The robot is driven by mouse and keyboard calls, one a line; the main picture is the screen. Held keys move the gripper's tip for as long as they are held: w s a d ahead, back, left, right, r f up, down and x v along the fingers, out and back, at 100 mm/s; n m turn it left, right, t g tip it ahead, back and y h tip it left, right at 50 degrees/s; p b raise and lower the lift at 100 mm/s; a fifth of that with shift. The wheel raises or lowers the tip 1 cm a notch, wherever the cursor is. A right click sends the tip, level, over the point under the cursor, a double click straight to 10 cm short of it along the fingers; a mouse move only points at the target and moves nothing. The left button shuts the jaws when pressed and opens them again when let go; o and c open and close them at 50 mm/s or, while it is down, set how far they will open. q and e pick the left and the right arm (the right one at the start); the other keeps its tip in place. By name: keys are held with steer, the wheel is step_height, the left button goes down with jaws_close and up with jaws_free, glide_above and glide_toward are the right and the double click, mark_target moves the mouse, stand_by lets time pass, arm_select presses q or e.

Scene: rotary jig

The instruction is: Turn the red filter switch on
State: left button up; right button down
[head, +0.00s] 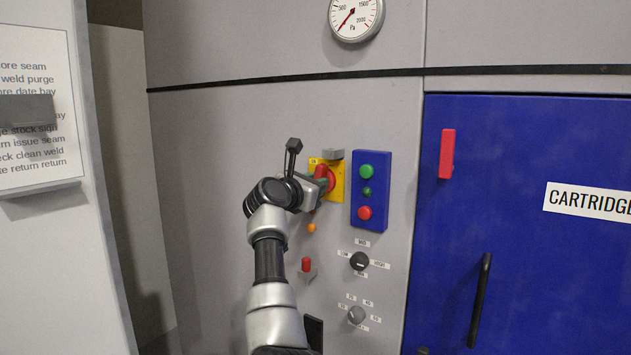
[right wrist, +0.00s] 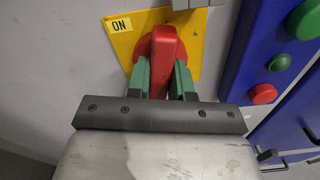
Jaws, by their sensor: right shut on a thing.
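The red filter switch (head: 324,174) is a red rotary handle on a yellow plate (head: 339,184) on the grey machine front. In the right wrist view the red handle (right wrist: 164,55) stands about upright on its round red base, and an "ON" label (right wrist: 121,25) sits at the plate's upper left. My right gripper (head: 317,182) is at the switch. Its green fingers (right wrist: 163,78) lie on both sides of the handle and are shut on it. The gripper and wrist hide part of the switch in the head view. My left gripper is not in view.
A blue button box (head: 370,191) with green and red buttons is close to the right of the plate. A grey block (head: 333,154) juts out at the plate's top. Below are an orange lamp (head: 311,228), a small red switch (head: 306,265) and two knobs (head: 359,261). A blue door (head: 520,135) is at right.

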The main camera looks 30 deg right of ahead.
steer(key=shift+n+p, duration=0.45)
steer(key=shift+n, duration=1.15)
steer(key=c, duration=1)
jaws_free()
steer(key=shift+a, duration=0.1)
